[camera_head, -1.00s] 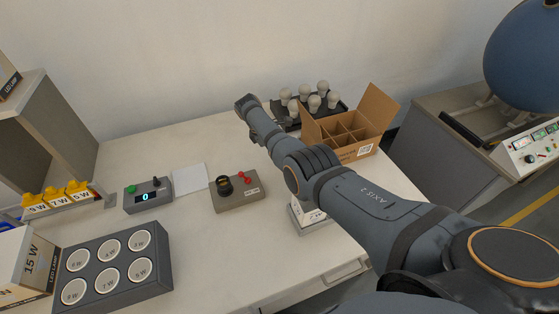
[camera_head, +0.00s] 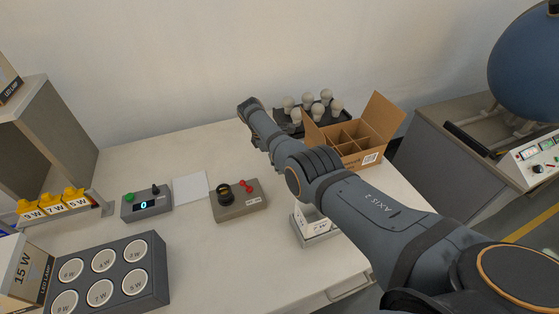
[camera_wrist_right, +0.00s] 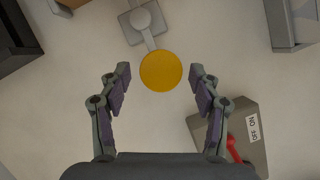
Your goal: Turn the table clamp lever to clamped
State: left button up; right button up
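The table clamp appears to be the grey square plate with a round pivot (camera_wrist_right: 141,19) at the top of the right wrist view. A short grey lever arm runs from it toward a round yellow-orange knob (camera_wrist_right: 161,71). My right gripper (camera_wrist_right: 160,78) is open, its two fingers apart on either side of the knob in the picture. Neither finger visibly touches it, and the height gap is unclear. In the head view my right arm (camera_head: 340,195) hides the clamp and the gripper. No clamp markings are readable. My left gripper is out of view.
A grey box with a red switch (camera_head: 240,200) sits close by; its switch (camera_wrist_right: 233,148) is near the right finger. Bulbs in a dark tray (camera_head: 283,119), an open cardboard box (camera_head: 378,119) and a white labelled item on a grey base (camera_head: 316,226) surround the arm.

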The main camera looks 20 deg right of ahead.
jog(key=shift+w+a+r, duration=0.1)
jog(key=shift+a+r, duration=0.05)
jog(key=shift+r, duration=0.15)
jog(key=v, duration=0.7)
jog(key=shift+r, duration=0.1)
